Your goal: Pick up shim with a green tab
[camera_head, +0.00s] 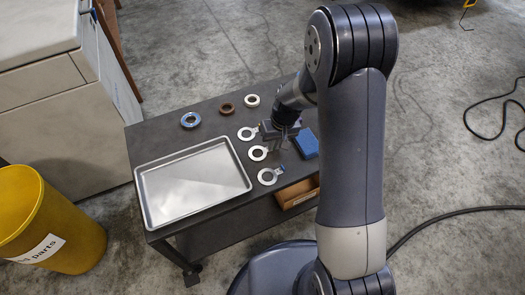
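Three flat ring shims with tabs lie in a row on the dark cart top: a far shim (241,134), a middle shim (251,154) and a near shim (262,178). The near shim's tab looks bluish. The other two tabs are too small or too hidden by my gripper to tell their colour, and I cannot make out a green one. My gripper (284,145) points down just right of the middle and far shims, close to their tabs. Whether it touches one, or is open or shut, is not clear.
A metal tray (148,208) fills the cart's left side. A blue ring (182,122), a brown ring (220,109) and a pale ring (246,102) lie behind the shims. A blue block (308,145) is right of my gripper. A yellow bin (75,235) stands left.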

